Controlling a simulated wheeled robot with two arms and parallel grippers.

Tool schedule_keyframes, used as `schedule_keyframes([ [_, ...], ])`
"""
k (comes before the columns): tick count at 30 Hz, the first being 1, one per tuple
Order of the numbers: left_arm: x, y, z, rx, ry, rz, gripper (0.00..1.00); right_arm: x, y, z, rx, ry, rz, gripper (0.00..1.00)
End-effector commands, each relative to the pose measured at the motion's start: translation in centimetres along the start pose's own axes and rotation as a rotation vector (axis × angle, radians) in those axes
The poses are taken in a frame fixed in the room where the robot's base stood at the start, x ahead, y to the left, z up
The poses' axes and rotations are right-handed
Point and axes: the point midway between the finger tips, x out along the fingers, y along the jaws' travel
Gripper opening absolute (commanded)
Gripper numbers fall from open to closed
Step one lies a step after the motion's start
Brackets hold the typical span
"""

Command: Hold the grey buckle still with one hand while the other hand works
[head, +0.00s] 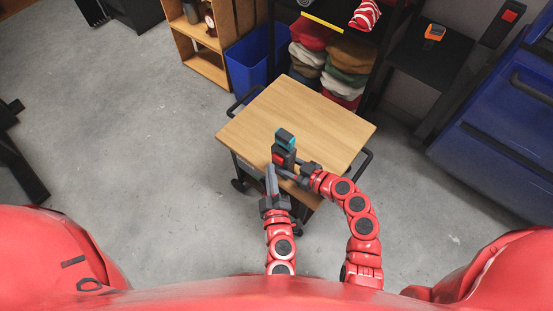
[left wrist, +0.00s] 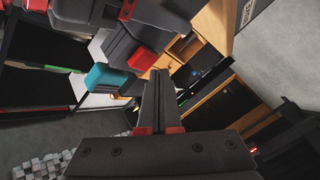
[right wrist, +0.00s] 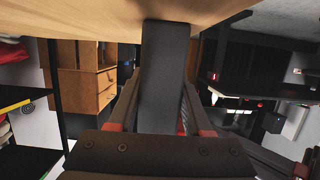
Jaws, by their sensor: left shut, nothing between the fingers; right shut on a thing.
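The grey buckle (head: 285,153), with a red patch on it, is above the wooden cart top near its front edge. My right gripper (head: 293,175) is shut on it from the right. A teal piece (head: 287,141) with a dark end sits at the buckle's far end; I cannot tell whether it is inside. In the left wrist view the buckle (left wrist: 130,47) and teal piece (left wrist: 104,77) are just beyond my left fingers. My left gripper (head: 271,172) is shut and empty, close to the buckle's near side. In the right wrist view a dark grey block (right wrist: 165,75) fills the jaws.
The wooden cart top (head: 325,125) is otherwise bare, with dark handles at its ends. A blue bin (head: 255,55) and a shelf with folded cloths (head: 348,60) stand behind it. A blue cabinet (head: 500,120) is at the right. Floor at the left is open.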

Motion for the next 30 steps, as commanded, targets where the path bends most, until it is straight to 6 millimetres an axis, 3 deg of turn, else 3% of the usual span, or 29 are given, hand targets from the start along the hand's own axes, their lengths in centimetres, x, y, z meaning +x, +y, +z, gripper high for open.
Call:
schedule_keyframes([
  [8, -0.3, -0.2, -0.2, 0.000, 0.000, 0.000, 0.00, 0.0, 0.0, -0.1, 0.000, 0.001, 0.001, 0.00],
  [22, -3.4, -2.5, -2.3, 0.003, -0.002, -0.001, 0.00, 0.0, 0.0, -0.1, 0.000, 0.001, 0.001, 0.00],
  [30, -3.6, -2.6, -2.5, 0.002, -0.002, -0.002, 0.00, 0.0, 0.0, 0.0, 0.000, -0.001, 0.001, 0.00],
])
